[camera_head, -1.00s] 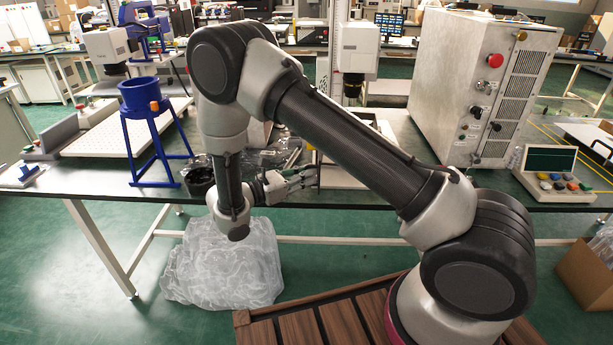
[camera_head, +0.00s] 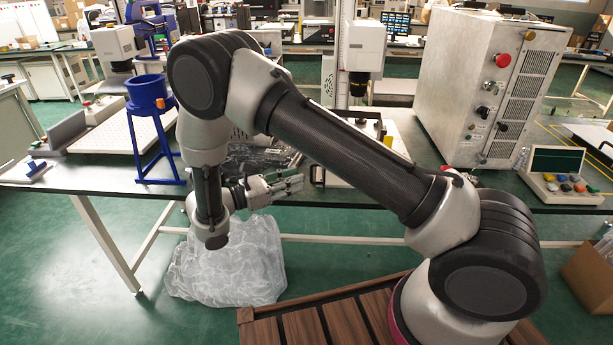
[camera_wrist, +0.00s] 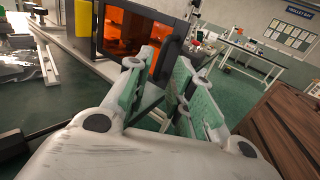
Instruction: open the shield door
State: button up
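In the wrist view a dark-framed shield door (camera_wrist: 126,28) with an orange see-through pane stands beyond my fingers, left of centre. More orange paneling shows just right of it. I cannot tell whether the door is ajar.
The dark table (camera_head: 330,195) runs across the head view. A blue stand (camera_head: 150,115) is at left, a large metal cabinet (camera_head: 475,85) at right, and a control box (camera_head: 556,175) beside it. A clear plastic bag (camera_head: 235,265) lies on the floor below my gripper.

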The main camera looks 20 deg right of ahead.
jog(key=v, duration=0.5)
jog(key=shift+s+a, duration=0.15)
jog(key=shift+a, duration=0.25)
